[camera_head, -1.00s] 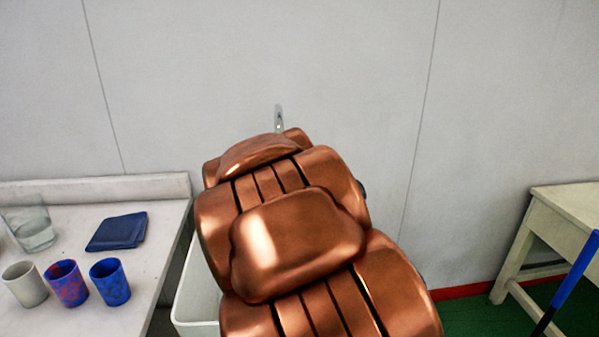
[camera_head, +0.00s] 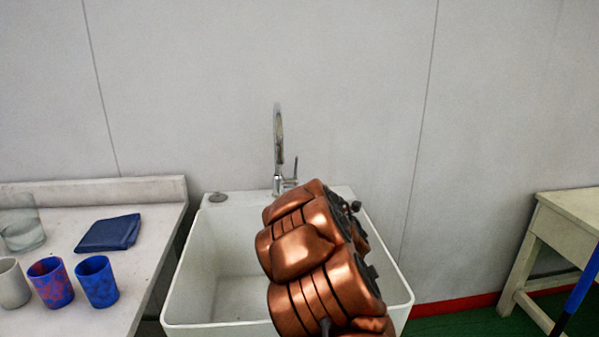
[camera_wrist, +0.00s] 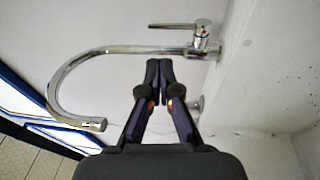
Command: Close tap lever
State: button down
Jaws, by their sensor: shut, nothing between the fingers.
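The chrome tap (camera_head: 278,135) has a tall curved spout and stands on the back rim of the sink. Its thin lever (camera_head: 296,167) points upward beside the spout, on the right. In the wrist view, the tap pipe (camera_wrist: 130,50) runs sideways across the picture and the lever (camera_wrist: 172,26) lies roughly parallel above it. My gripper (camera_wrist: 158,66) is shut and empty. Its fingertips appear just below the pipe in the wrist view, on the side away from the lever; contact cannot be judged. In the head view, the fingers are not clearly visible.
The white sink (camera_head: 215,260) is open below the tap. A counter (camera_head: 150,215) at left holds cups (camera_head: 97,281), a glass container (camera_head: 22,232) and a folded blue cloth (camera_head: 109,233). A table (camera_head: 565,215) stands at right.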

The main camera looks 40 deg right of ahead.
aim_at(297, 162)
jog(key=shift+n, duration=0.3)
jog(key=shift+p+x, duration=1.25)
jog(key=shift+x, duration=5.75)
jog(key=shift+r, duration=0.15)
jog(key=shift+a, duration=0.1)
